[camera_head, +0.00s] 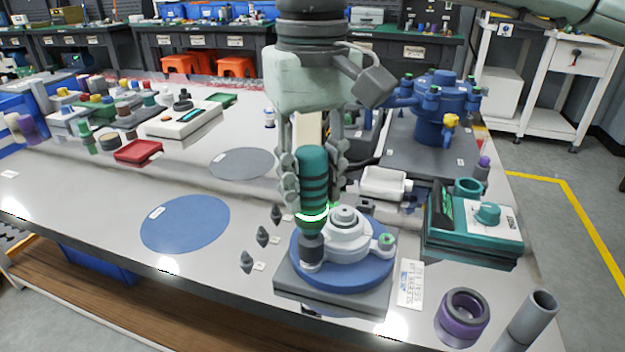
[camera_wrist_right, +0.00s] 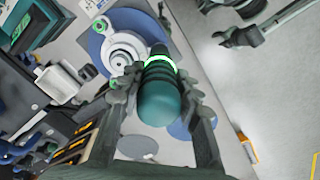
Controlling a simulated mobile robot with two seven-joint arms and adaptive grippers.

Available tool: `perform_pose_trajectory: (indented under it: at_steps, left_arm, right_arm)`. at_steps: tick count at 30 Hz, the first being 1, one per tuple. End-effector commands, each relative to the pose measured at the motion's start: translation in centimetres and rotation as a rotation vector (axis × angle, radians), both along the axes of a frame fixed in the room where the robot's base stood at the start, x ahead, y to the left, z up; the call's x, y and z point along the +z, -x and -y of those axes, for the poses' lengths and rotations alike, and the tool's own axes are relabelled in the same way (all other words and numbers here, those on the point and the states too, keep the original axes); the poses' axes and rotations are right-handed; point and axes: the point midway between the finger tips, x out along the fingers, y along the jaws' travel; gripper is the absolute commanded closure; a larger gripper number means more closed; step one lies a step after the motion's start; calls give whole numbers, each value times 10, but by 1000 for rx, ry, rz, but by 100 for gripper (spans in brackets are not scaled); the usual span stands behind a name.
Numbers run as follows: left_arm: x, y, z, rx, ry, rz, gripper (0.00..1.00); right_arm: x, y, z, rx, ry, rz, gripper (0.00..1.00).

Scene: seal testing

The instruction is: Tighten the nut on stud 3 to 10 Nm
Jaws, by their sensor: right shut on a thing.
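My right gripper (camera_head: 314,190) is shut around a teal power driver (camera_head: 313,165) with dark bands and a glowing green ring; it also shows in the right wrist view (camera_wrist_right: 160,95). The driver stands nearly upright, its dark socket (camera_head: 312,248) down at the front-left of the round fixture. The fixture has a grey flange (camera_head: 350,240) on a blue disc (camera_head: 345,280). A stud position with a green ring (camera_head: 386,240) shows on its right. The nut under the socket is hidden; stud numbers are unreadable. A dark part, probably my left gripper (camera_wrist_right: 238,36), shows in the wrist view.
A teal controller box with a knob (camera_head: 488,214) stands right of the fixture. A purple ring (camera_head: 462,315) and grey tube (camera_head: 530,320) are at front right. Three small dark pieces (camera_head: 262,236) lie left. A blue mat (camera_head: 185,223) lies further left with bare table around.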

Motion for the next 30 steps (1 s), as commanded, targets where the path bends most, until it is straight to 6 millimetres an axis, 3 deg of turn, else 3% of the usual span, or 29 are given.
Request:
perform_pose_trajectory:
  at_steps: [30]
  left_arm:
    - [2, 0, 0, 0, 0, 0, 60]
  right_arm:
    - [6, 0, 0, 0, -2, 1, 100]
